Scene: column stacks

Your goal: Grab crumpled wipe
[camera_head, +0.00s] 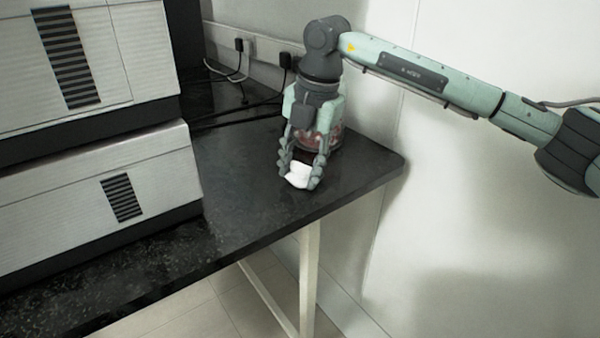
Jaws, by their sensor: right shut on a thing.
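The crumpled wipe (298,174) is a small white piece low over the black bench top, near its right end. My right gripper (300,178) points down from above and is shut on the wipe, with a finger on each side of it. I cannot tell whether the wipe still touches the bench. My left gripper is not in view.
A container with reddish contents (328,138) stands right behind my right gripper, partly hidden by it. Stacked grey instrument units (60,200) fill the left of the black bench (345,180). Cables and plugs (240,65) run along the back wall. The bench's right corner is clear.

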